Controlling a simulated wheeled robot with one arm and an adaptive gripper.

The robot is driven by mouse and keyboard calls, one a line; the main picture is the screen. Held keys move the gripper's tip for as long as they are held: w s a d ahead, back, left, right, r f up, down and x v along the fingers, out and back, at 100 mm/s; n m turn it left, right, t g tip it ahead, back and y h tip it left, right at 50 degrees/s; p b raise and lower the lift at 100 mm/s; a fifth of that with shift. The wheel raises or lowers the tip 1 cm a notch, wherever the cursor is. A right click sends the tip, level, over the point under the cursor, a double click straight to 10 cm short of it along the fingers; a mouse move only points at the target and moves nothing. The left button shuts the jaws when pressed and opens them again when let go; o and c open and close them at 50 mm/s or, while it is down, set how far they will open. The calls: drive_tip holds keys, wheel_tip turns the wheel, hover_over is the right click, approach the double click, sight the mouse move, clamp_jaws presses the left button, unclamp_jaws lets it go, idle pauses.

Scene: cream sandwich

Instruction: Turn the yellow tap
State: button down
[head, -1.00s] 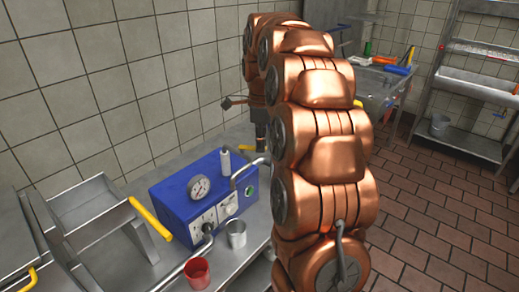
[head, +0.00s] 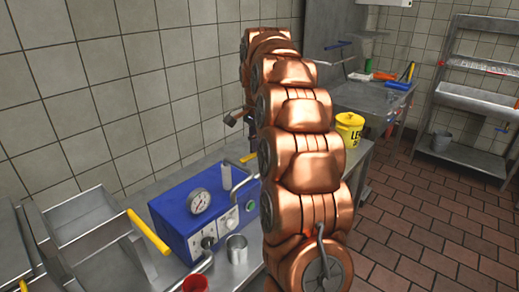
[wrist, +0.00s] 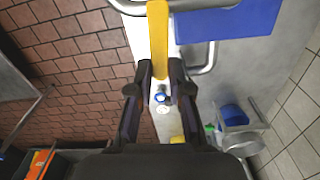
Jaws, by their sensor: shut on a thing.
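The yellow tap handle (wrist: 158,40) is a long flat bar in the wrist view, running from the top edge down between my fingers. My gripper (wrist: 159,72) has one finger on each side of the bar and is shut on it near its free end. In the head view, a short bit of a yellow bar (head: 248,157) shows behind the blue machine, beside my arm. My gripper is hidden behind the copper arm there, so its contact with the tap shows only in the wrist view.
A blue machine (head: 203,216) with a gauge stands on the steel counter. A metal cup (head: 236,249) and red cup (head: 195,284) are in front. Another yellow handle (head: 148,233) is at left. A yellow bucket (head: 349,129) stands right of my arm. Tiled floor (head: 428,225) is open at right.

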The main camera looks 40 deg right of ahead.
drive_tip(key=shift+w+a+n, duration=0.1)
drive_tip(key=shift+w+n, duration=0.15)
drive_tip(key=shift+n, duration=0.35)
drive_tip(key=c, duration=1.1)
unclamp_jaws()
